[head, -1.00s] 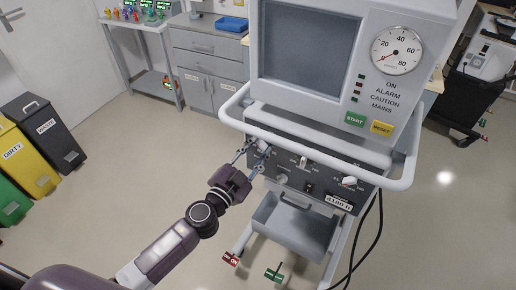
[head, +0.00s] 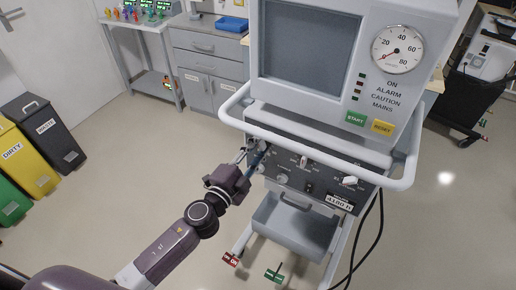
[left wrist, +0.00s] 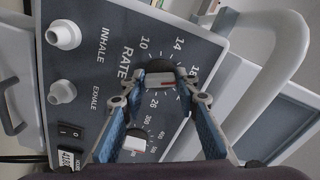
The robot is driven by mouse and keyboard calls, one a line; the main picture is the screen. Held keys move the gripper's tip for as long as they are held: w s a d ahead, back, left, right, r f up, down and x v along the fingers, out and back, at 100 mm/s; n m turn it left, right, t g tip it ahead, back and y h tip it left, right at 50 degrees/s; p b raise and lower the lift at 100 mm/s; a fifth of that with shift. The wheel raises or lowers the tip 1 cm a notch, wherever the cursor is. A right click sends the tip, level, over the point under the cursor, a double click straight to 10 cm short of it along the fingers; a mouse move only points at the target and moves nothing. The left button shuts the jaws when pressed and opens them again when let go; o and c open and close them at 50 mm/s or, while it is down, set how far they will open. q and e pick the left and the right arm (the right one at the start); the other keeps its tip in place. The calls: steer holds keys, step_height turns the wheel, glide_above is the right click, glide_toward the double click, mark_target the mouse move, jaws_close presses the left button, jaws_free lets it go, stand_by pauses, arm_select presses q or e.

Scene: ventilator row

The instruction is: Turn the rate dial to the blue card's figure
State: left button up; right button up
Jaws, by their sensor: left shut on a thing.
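The rate dial (left wrist: 156,82) is a dark round knob with a pale bar grip and a red line, beside the word RATE. The figures 10, 14, 18 and 26 show around it, and the rest of the scale is partly covered. The red line lies toward the right of the picture, roughly toward 18; its exact setting is hard to tell. My left gripper (head: 251,149) is shut on the dial, with its blue-padded fingers on either side in the left wrist view (left wrist: 163,80). I see no blue card. My right gripper is not in view.
The ventilator (head: 300,105) has a white rail (head: 310,148) curving in front, close above my gripper. Open floor lies left of the ventilator.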

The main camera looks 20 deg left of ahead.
arm_select(q)
steer(key=m, duration=0.5)
steer(key=shift+m, duration=2.4)
steer(key=o, duration=1.1)
steer(key=shift+o, duration=0.2)
steer(key=shift+s, duration=0.1)
steer(key=v, duration=1.2)
